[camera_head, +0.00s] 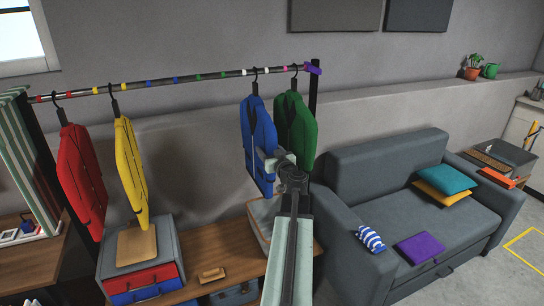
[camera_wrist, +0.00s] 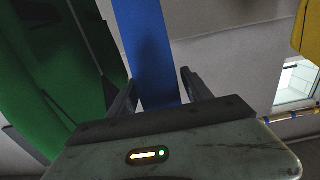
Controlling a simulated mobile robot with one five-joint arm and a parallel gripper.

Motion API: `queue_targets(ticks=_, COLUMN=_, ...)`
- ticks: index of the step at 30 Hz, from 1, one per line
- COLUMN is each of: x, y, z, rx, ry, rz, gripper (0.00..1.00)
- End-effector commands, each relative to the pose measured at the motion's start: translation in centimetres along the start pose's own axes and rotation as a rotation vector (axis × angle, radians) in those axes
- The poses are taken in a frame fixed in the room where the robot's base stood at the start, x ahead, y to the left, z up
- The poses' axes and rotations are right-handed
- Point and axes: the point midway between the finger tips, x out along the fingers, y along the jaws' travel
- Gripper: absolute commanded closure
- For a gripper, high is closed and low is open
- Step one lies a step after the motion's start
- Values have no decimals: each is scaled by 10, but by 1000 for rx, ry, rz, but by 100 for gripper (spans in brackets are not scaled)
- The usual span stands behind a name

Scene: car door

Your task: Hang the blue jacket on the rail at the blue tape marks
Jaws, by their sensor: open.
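The blue jacket (camera_head: 259,122) hangs on its hanger near the white tape marks, at the right part of the rail (camera_head: 212,75). The blue tape marks (camera_head: 149,82) are near the middle of the rail, with no jacket there. My gripper (camera_head: 268,160) is in front of the lower half of the blue jacket and hides part of it. In the wrist view my gripper (camera_wrist: 158,78) is open, and the edge of the blue jacket (camera_wrist: 148,45) shows between its fingers. I cannot tell whether they touch it.
A green jacket (camera_head: 298,125) hangs close on the right of the blue one. Red (camera_head: 80,175) and yellow (camera_head: 130,165) jackets hang at left. A wooden bench (camera_head: 230,248) with drawers stands below, and a grey sofa (camera_head: 380,165) at right. The rail's middle is free.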

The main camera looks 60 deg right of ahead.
Motion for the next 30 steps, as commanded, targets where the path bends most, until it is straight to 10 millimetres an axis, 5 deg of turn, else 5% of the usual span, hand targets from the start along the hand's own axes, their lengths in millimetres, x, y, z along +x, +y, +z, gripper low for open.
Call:
queue_targets(ticks=4, x=22, y=0, z=0, rx=0, ry=0, rz=-2, gripper=42)
queue_targets(ticks=12, x=24, y=-1, z=0, rx=0, ry=0, rz=-2, gripper=45)
queue_targets(ticks=18, x=24, y=-2, z=0, rx=0, ry=0, rz=-2, gripper=100)
queue_targets(ticks=30, x=24, y=-2, z=-8, rx=1, ry=0, rz=-3, gripper=100)
